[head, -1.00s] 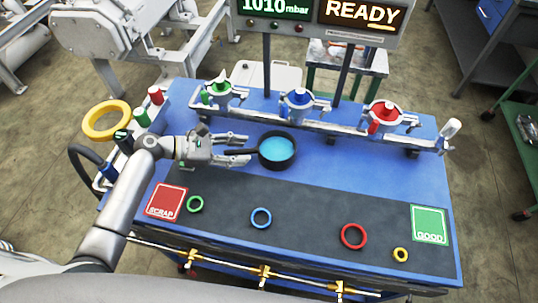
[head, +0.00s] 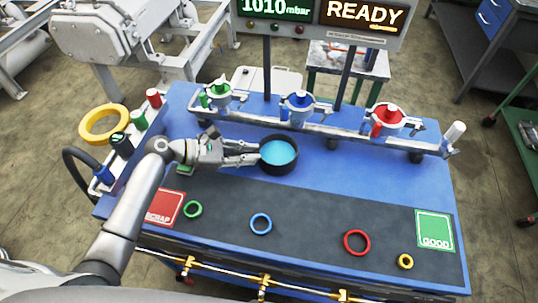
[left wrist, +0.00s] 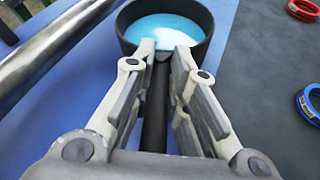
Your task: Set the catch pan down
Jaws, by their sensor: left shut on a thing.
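The catch pan (head: 278,154) is a round black pan with blue liquid in it, level, at the middle of the blue bench (head: 330,165). It also shows in the left wrist view (left wrist: 205,18), with its black handle (left wrist: 155,125) running back between my fingers. My left gripper (head: 258,153) comes in from the left and is shut on the handle close to the rim. The fingers hide part of the handle. I cannot tell whether the pan's base touches the bench. My right gripper is not in view.
A rail with green, blue and red valve fittings (head: 299,107) stands behind the pan. In front, a dark mat holds green, blue (head: 261,223), red and yellow rings, with a red SCRAP pad (head: 164,208) left and a green GOOD pad (head: 434,230) right.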

